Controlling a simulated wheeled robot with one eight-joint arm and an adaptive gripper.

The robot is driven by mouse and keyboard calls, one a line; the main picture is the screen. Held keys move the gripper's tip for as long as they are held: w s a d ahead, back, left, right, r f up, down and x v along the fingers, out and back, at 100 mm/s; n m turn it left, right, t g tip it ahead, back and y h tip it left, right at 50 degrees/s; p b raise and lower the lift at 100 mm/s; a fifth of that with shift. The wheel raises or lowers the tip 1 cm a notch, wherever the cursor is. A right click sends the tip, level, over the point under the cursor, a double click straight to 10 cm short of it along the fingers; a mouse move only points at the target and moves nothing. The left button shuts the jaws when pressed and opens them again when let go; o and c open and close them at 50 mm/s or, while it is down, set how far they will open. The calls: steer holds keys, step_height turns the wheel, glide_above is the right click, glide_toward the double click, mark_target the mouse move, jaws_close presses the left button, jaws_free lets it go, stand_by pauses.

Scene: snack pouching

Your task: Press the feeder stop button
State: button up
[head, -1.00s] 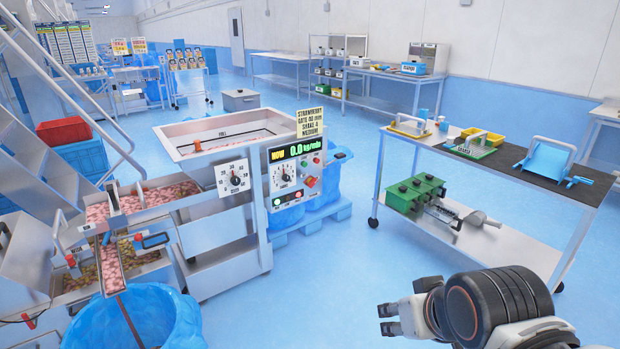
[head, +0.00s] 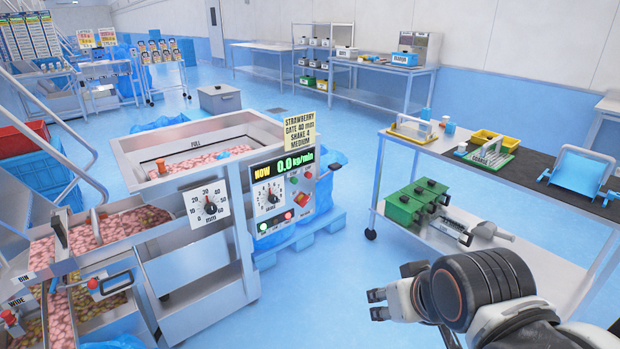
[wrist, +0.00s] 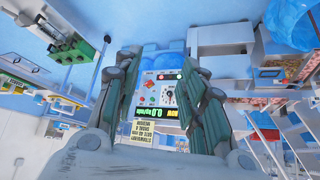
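The feeder's control panel (head: 283,195) is on the front of the metal hopper (head: 200,145), with a green "0.0 kg/min" display (head: 295,165) and a dial (head: 267,195). Small red and green controls sit right of the dial, and a lit green one (head: 262,227) and a red one (head: 288,215) sit below it. I cannot read which is marked stop. My gripper (head: 377,304) is at the lower right, well apart from the panel, empty. In the wrist view its fingers (wrist: 171,60) are spread, with the panel (wrist: 160,92) upside down and distant between them.
A cart (head: 455,225) with green boxes (head: 415,203) on its lower shelf stands to the right. Blue bags on a pallet (head: 318,232) are beside the feeder. A second dial (head: 209,207) is left of the panel. Blue floor between panel and gripper is clear.

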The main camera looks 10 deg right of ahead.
jaws_close()
stand_by(1.1)
